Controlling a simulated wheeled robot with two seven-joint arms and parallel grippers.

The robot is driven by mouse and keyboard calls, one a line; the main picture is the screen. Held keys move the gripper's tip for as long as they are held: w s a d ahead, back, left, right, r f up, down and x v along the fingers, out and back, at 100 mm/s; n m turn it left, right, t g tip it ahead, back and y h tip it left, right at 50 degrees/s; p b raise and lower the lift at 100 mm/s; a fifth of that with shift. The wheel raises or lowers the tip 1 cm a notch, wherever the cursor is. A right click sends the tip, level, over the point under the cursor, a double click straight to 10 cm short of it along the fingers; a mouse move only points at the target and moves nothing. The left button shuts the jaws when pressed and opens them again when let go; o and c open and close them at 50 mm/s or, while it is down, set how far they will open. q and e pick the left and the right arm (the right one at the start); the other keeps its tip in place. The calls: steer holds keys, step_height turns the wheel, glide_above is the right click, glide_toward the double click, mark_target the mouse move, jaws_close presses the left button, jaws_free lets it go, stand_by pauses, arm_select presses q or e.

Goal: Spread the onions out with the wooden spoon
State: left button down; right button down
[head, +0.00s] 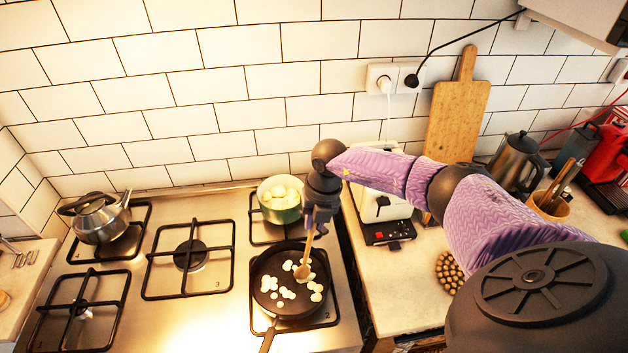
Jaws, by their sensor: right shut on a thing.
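The wooden spoon (306,257) hangs down from my right gripper (313,222), which is shut on its handle. The spoon's bowl end is inside the black frying pan (268,318), touching or just above its floor. White onion pieces (288,293) lie scattered in the pan, in loose clusters left, below and right of the spoon. The pan sits on the front right burner, its handle pointing to the front. My left gripper is not in view.
A green pot (282,216) with pale round contents stands just behind the pan. A kettle (100,217) is on the back left burner. A white toaster (378,212) and a cutting board (456,115) stand to the right. The middle burner (190,255) is free.

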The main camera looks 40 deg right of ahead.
steer(key=shift+r, duration=0.1)
step_height(320, 180, up, 7)
steer(key=p, duration=0.6)
steer(key=shift+p, duration=0.3)
steer(key=shift+f, duration=0.2)
steer(key=shift+s, duration=0.1)
